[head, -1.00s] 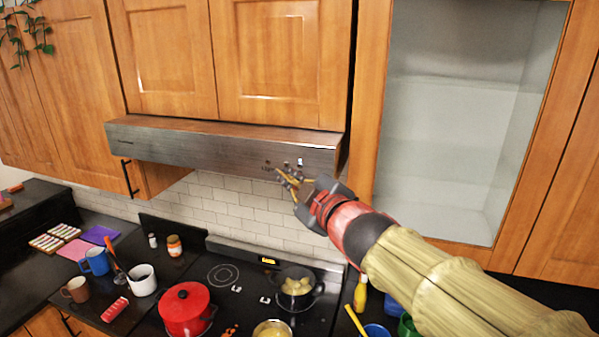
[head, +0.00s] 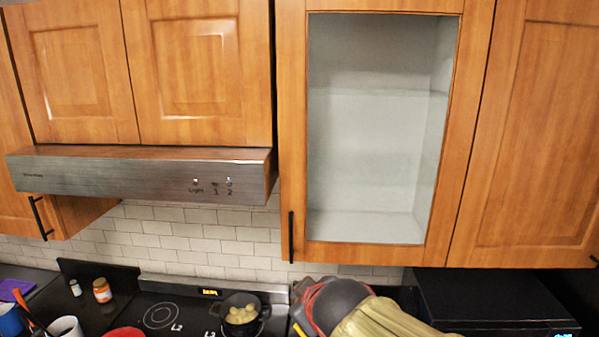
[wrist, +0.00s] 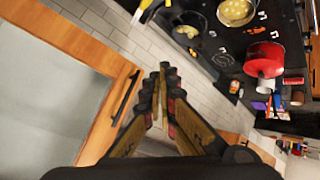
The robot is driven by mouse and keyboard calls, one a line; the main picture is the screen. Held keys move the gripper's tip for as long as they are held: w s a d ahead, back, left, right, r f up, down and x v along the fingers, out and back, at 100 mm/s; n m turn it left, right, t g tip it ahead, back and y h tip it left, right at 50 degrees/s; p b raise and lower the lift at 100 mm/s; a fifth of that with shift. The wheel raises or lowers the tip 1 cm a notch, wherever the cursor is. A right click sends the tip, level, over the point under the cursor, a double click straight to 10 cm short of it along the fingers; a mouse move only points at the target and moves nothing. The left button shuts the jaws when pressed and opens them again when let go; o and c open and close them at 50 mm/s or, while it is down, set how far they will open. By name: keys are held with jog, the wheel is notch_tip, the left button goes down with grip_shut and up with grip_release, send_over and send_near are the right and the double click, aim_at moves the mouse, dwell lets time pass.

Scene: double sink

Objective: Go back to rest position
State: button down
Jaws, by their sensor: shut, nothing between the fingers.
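My gripper (wrist: 163,92) shows in the wrist view, with its fingers closed together and nothing between them. It is in free space beside the glass-front cabinet (wrist: 45,95), with the tiled wall and stove beyond. In the head view, my arm is at the bottom, right of the stove, and the gripper's fingertips cannot be made out. The range hood (head: 140,175) has a Light label and switches 1 and 2 on its front; my arm is apart from it.
A dark pot of yellowish pieces (head: 241,315) stands on the stove. A red pot (wrist: 264,60) shows in the wrist view. The glass-front cabinet (head: 365,130) is empty and has a dark handle (head: 291,237). A black box-like appliance (head: 495,300) stands at lower right.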

jog(key=s+d+f+m+g+b, duration=0.1)
jog(key=s+d+f+m+b, duration=0.2)
jog(key=s+d+f+b, duration=0.3)
jog(key=s+d+f+m+g+h+b, duration=0.1)
jog(key=s+d+f+m+b, duration=0.2)
jog(key=f, duration=0.9)
jog(key=s+d+f+m+g+h+b, duration=0.1)
jog(key=s+d+f+m+g+b, duration=0.1)
jog(key=s+d+f+b, duration=0.7)
jog(key=s+m+b, duration=0.1)
jog(key=s+b, duration=0.1)
jog(key=s, duration=0.1)
jog(key=shift+s+d+f, duration=0.25)
jog(key=shift+s+d, duration=0.1)
jog(key=shift+s, duration=0.05)
jog(key=shift+a, duration=0.1)
